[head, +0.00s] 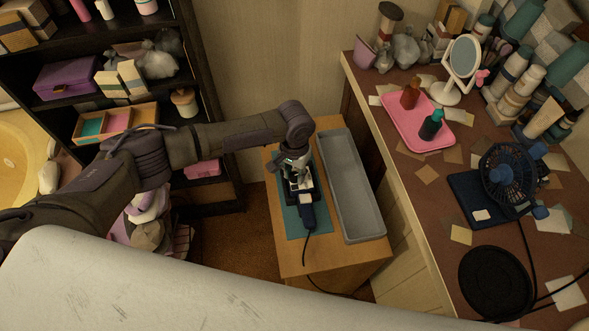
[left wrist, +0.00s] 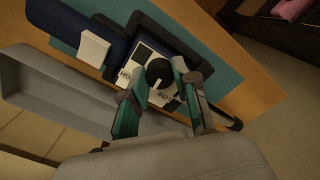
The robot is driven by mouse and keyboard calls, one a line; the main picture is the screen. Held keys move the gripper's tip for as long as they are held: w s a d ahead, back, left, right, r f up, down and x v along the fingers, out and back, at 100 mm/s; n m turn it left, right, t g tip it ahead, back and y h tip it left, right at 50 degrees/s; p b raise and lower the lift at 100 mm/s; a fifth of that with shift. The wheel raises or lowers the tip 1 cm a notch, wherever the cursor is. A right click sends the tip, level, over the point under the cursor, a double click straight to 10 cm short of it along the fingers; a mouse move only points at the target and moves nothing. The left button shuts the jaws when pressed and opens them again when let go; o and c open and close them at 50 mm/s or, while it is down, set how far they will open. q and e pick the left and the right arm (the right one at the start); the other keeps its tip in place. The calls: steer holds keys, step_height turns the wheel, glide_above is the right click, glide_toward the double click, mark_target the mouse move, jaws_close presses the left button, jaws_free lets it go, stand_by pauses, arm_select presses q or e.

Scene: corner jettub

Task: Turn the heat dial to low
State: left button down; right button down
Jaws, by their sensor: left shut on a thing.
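A dark blue appliance (head: 307,215) with a cord lies on a teal mat (head: 290,218) on a small wooden stand. In the left wrist view the appliance (left wrist: 92,48) shows a white label plate with HIGH and LOW marks and a round black heat dial (left wrist: 159,70). A short pale line on the dial points toward the lower part of the plate, by the lettering. My left gripper (head: 299,180) reaches down onto the appliance. In the left wrist view the left gripper (left wrist: 161,77) has its teal-padded fingers shut on the dial, one on each side. My right gripper is not in view.
A long grey tray (head: 349,185) stands right beside the mat. A counter (head: 425,190) at the right holds a pink tray (head: 420,140), a mirror (head: 463,56) and a fan (head: 508,175). Dark shelves (head: 200,100) stand at the left; a pale tub edge crosses the front.

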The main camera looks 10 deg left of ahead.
mark_target(294, 175)
arm_select(q)
steer(key=n+p, duration=0.2)
steer(key=p, duration=0.1)
steer(key=n+p, duration=0.2)
steer(key=shift+r, duration=0.25)
steer(key=shift+f+n+p, duration=0.15)
steer(key=shift+n+p, duration=1.3)
steer(key=shift+n, duration=0.35)
steer(key=c, duration=0.9)
jaws_free()
steer(key=shift+o, duration=0.2)
step_height(294, 175, up, 12)
